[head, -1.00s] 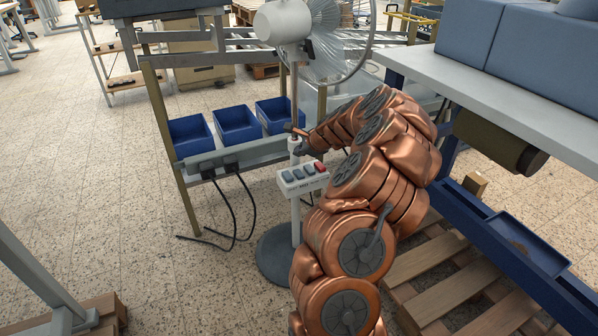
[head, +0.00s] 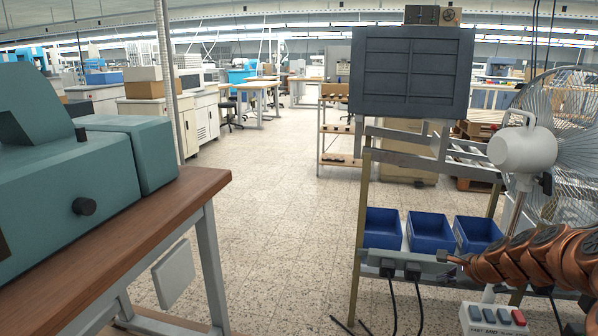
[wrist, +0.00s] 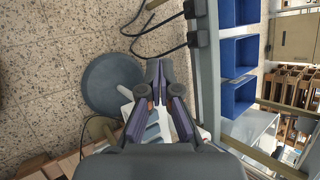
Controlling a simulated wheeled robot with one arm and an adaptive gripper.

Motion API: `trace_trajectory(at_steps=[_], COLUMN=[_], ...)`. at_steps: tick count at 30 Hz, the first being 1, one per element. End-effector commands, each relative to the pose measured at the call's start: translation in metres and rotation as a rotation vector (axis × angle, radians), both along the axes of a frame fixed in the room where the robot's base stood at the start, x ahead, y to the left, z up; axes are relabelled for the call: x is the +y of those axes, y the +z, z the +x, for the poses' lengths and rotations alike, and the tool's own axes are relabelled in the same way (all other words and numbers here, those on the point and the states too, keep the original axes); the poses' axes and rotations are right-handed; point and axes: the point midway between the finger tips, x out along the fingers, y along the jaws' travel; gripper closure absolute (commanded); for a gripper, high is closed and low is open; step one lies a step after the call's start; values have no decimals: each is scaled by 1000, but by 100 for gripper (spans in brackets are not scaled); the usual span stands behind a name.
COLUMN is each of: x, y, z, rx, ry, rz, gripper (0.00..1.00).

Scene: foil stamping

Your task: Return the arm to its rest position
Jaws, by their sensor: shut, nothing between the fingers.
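My gripper (wrist: 158,84) is shut and empty in the wrist view, its fingertips together, above the floor and the fan's round grey base (wrist: 108,84). My copper-coloured arm enters the head view at lower right and reaches left across the fan's post. Its tip is near the grey rail; the fingers are hard to make out there. The white switch box (head: 492,319) with grey, blue and red buttons is below the arm. In the wrist view the box is partly hidden behind the fingers.
The standing fan (head: 526,150) is close to my arm at right. Blue bins (head: 430,233) sit on the rack, above a rail with plugs and black cables. A wooden-topped bench (head: 150,228) with a teal machine (head: 75,190) stands at left. Open floor lies between bench and rack.

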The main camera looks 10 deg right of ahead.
Motion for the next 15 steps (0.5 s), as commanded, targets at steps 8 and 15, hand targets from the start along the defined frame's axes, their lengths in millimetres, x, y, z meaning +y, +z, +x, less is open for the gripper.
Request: trace_trajectory(at_steps=[8,15], x=[160,247], y=[29,32], z=[-50,-135], rx=[70,151], ry=[560,1005], rz=[-189,-347], gripper=[100,100])
